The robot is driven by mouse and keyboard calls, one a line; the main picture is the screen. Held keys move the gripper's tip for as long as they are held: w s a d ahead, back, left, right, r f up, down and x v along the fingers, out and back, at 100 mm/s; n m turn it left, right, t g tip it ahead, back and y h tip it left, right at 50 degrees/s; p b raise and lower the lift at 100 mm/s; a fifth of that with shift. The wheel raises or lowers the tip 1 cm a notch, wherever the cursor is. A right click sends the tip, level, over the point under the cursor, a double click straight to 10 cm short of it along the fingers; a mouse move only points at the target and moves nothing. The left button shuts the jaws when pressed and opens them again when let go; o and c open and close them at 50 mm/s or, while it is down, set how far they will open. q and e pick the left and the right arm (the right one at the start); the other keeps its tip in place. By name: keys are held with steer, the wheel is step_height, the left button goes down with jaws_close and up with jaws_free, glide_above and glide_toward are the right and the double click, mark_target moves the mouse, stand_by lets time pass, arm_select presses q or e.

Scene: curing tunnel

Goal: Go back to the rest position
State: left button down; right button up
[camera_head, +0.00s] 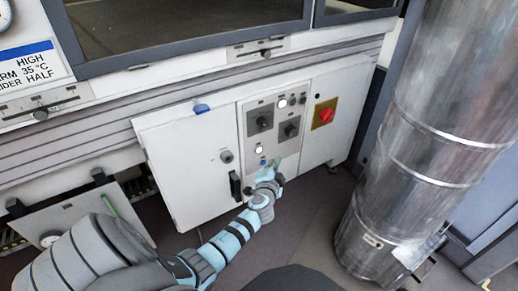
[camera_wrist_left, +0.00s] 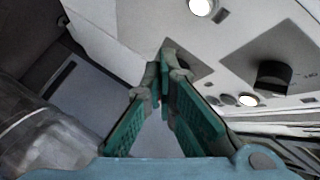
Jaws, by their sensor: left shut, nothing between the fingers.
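My left gripper (camera_head: 272,168) is at the lower part of the grey control panel (camera_head: 252,148) on the white cabinet. In the left wrist view its teal fingers (camera_wrist_left: 163,75) come together at the tips with nothing between them. The panel face and a black knob (camera_wrist_left: 272,75) lie beyond and to the right of the fingers there. I cannot tell whether the fingertips touch the panel. My right gripper is in neither view.
A large metal duct (camera_head: 430,120) stands at the right. A white cabinet door (camera_head: 185,165) is left of the panel. Open floor (camera_head: 295,220) lies between.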

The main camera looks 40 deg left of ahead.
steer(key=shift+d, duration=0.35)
